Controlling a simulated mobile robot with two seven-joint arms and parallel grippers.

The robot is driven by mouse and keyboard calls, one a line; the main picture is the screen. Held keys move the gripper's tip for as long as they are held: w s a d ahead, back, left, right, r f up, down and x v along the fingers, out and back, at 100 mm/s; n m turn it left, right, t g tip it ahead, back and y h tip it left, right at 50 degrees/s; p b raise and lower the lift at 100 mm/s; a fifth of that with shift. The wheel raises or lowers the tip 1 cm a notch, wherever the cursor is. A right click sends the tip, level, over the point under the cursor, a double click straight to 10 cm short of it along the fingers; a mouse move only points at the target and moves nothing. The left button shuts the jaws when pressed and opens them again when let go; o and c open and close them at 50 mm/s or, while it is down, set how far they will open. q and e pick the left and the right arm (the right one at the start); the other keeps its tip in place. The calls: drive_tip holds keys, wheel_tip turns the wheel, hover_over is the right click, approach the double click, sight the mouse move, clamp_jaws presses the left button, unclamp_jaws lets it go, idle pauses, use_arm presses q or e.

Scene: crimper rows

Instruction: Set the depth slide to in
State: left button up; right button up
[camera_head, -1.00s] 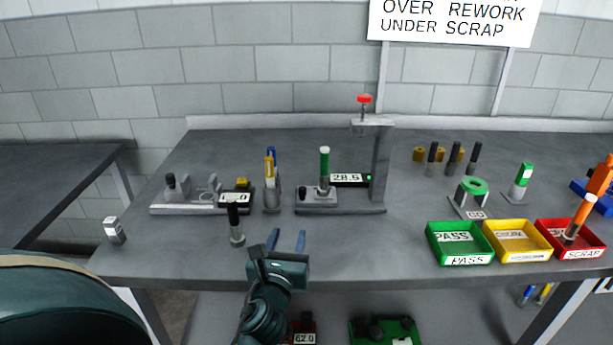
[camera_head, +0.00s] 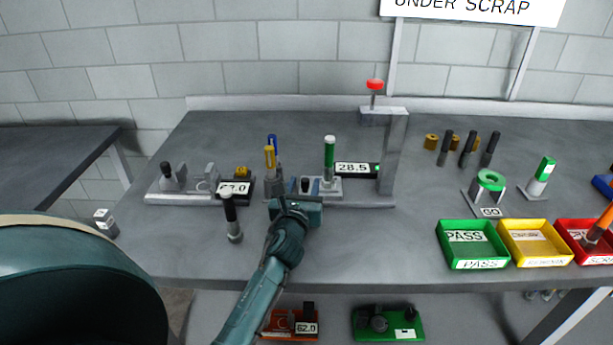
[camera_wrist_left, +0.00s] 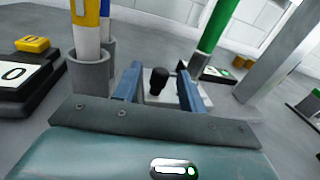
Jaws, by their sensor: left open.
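The depth slide appears to be the small black knob (camera_head: 305,185) on the light base plate of the press stand (camera_head: 392,160). In the left wrist view the black knob (camera_wrist_left: 158,82) stands upright between the blue fingers of my left gripper (camera_wrist_left: 160,92). In the head view my left gripper (camera_head: 300,192) is at the front of the stand, and its body hides part of the base. It is open, with gaps beside the knob. A green and white tube (camera_head: 329,158) stands right behind the knob. The slide's in or out marking cannot be read. My right gripper is out of view.
A holder (camera_head: 273,188) with blue and yellow pens stands close left of the gripper. A display reading 28.5 (camera_head: 353,168) is behind right. Green (camera_head: 473,262), yellow and red trays are at the right.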

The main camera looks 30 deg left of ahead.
use_arm(q)
drive_tip(key=shift+x, duration=1.9)
drive_tip(key=shift+c, duration=0.4)
clamp_jaws()
